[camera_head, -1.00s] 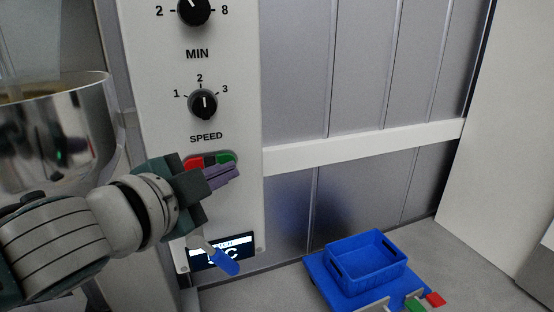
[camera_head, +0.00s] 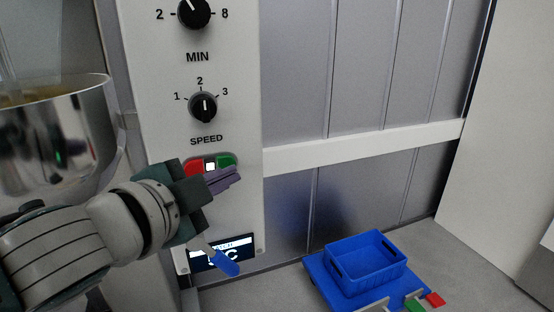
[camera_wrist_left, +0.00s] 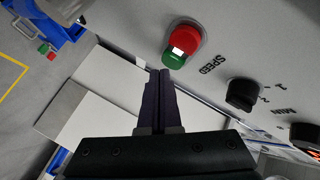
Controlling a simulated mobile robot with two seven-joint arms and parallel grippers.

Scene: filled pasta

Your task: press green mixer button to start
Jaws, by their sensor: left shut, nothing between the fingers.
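The green button (camera_head: 226,160) sits on the mixer's white panel (camera_head: 232,60), right of the red button (camera_head: 194,166). A small white lit square (camera_head: 210,167) shows between them. My left gripper (camera_head: 239,174) is shut and empty, its fingertips just below the green button in the head view. In the left wrist view the shut fingertips (camera_wrist_left: 160,72) point at the green button (camera_wrist_left: 174,59) and lie close to its edge. I cannot tell whether they touch it. The right gripper is out of view.
The speed knob (camera_head: 203,107) is above the buttons and a dark display (camera_head: 240,254) below. A metal bowl (camera_head: 50,140) stands at the left. A blue crate (camera_head: 366,262) is at the lower right.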

